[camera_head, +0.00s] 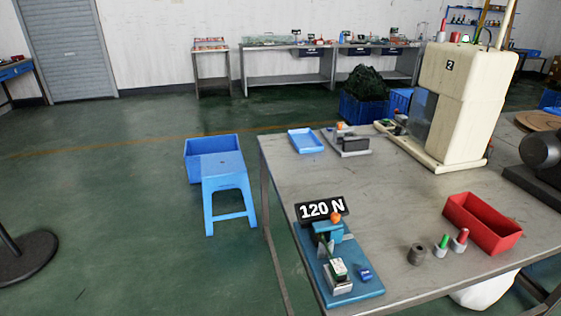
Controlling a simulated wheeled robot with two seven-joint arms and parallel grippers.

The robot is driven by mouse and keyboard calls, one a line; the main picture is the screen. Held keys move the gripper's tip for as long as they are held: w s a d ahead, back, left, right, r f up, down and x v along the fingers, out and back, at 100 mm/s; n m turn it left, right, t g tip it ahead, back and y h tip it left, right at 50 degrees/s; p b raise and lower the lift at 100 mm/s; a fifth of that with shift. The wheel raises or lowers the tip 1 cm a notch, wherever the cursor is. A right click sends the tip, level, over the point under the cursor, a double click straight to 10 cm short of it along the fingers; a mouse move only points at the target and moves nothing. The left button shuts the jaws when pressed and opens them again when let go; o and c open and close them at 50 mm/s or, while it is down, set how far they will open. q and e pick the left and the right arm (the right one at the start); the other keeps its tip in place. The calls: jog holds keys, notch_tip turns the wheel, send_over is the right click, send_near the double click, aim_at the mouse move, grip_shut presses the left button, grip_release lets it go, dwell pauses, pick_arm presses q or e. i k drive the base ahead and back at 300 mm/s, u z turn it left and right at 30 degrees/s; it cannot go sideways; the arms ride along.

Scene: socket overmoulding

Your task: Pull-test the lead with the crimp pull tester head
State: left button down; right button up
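The crimp pull tester (339,262) stands on a blue base at the table's near left corner. A black sign reading "120 N" (321,209) stands at its back. An orange knob (336,216) shows on the upper head (328,229). A green and white block (338,272) sits at the front of the base, and a small blue piece (365,273) lies to its right. I cannot make out a lead clearly at this size. Neither of my grippers is in view.
A cream machine marked 2 (463,95) stands behind, with a blue tray (306,141) at the back left. A blue stool (226,187) stands left. The table's middle is clear.

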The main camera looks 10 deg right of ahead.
aim_at(333, 229)
jog(key=k, duration=1.1)
jog(key=z, duration=0.9)
jog(key=i, duration=0.75)
jog(key=u, duration=0.45)
